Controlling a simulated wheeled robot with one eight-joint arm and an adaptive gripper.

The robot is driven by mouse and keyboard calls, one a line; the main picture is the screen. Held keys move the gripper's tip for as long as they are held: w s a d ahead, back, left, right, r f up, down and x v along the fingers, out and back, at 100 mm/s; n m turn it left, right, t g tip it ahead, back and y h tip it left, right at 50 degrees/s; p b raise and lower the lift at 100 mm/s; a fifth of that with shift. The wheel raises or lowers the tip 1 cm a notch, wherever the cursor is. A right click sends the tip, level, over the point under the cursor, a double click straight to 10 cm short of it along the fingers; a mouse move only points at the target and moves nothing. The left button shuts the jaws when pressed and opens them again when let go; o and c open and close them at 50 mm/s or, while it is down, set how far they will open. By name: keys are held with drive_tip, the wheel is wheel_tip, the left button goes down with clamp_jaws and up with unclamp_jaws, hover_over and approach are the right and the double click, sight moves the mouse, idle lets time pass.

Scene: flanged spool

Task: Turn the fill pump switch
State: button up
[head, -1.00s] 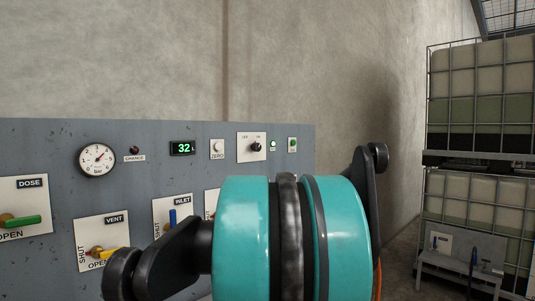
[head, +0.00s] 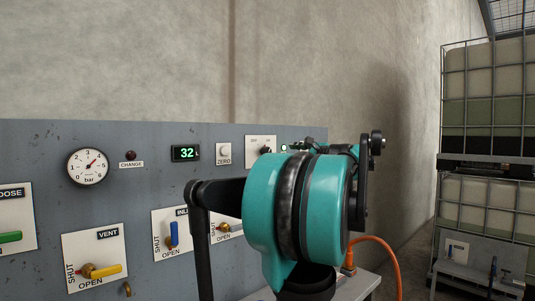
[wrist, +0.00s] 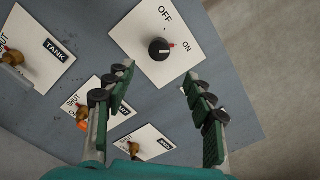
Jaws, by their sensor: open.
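The OFF/ON switch is a round black knob (wrist: 160,49) on a white plate on the grey panel. No fill pump label is readable. My gripper (wrist: 158,75) is open and empty. In the wrist view its fingertips appear on either side below the knob, with no visible contact.
The panel (head: 130,222) also carries a gauge (head: 87,166), a 32 display (head: 185,153), a ZERO button (head: 224,150) and several valve handles, including the yellow VENT handle (head: 101,271). An orange cable (head: 388,252) hangs at right. Caged tanks (head: 490,120) stand farther right.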

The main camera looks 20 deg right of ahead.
sight(265, 151)
drive_tip(key=x, duration=1.2)
drive_tip(key=shift+w+a+f, duration=0.1)
drive_tip(key=shift+w+a, duration=0.1)
drive_tip(key=shift+w, duration=0.1)
drive_tip(key=c, duration=1.2)
